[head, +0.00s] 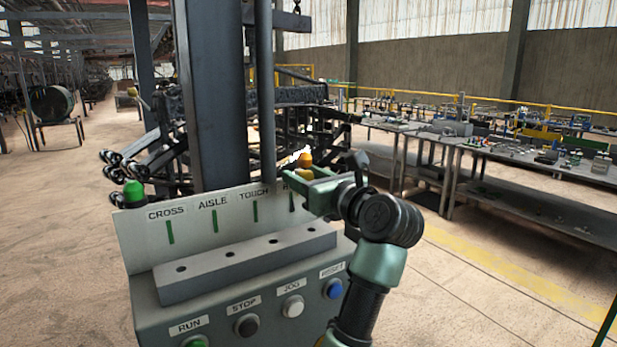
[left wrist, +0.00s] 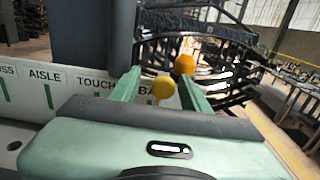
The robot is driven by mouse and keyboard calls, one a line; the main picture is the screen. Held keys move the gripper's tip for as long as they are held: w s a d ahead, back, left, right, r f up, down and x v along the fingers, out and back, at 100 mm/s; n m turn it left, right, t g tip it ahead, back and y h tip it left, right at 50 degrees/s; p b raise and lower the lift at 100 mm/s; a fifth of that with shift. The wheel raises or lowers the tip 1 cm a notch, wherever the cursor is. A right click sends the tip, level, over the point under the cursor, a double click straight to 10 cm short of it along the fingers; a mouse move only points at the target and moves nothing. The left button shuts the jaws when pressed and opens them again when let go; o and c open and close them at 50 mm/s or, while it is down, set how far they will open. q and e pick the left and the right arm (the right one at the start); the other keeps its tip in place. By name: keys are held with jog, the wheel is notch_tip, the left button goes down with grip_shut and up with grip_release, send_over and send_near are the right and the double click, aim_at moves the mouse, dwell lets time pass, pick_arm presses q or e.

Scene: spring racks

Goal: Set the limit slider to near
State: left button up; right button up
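A grey-green control panel (head: 140,240) stands in front of me with slots labelled CROSS, AISLE and TOUCH. A fourth label at its right is mostly hidden by my left gripper (head: 303,188). No slider marked limit and no "near" mark can be read. In the left wrist view, my left gripper (left wrist: 160,78) is open, its two green fingers apart. A yellow ball knob (left wrist: 162,88) shows between the fingers; I cannot tell whether they touch it. An orange dome (left wrist: 184,64) lies just beyond; it also shows in the head view (head: 305,159). My right gripper is not in view.
The panel has a grey block (head: 245,262) with holes and RUN, STOP, JOG and RESET buttons below. A green dome (head: 134,191) tops its left corner. A dark column (head: 212,90) rises behind.

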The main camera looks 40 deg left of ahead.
pick_arm(q)
jog(key=shift+s, duration=0.15)
jog(key=shift+d, duration=0.25)
jog(key=b+v, duration=0.3)
jog(key=v, duration=0.4)
jog(key=shift+s+d, duration=0.1)
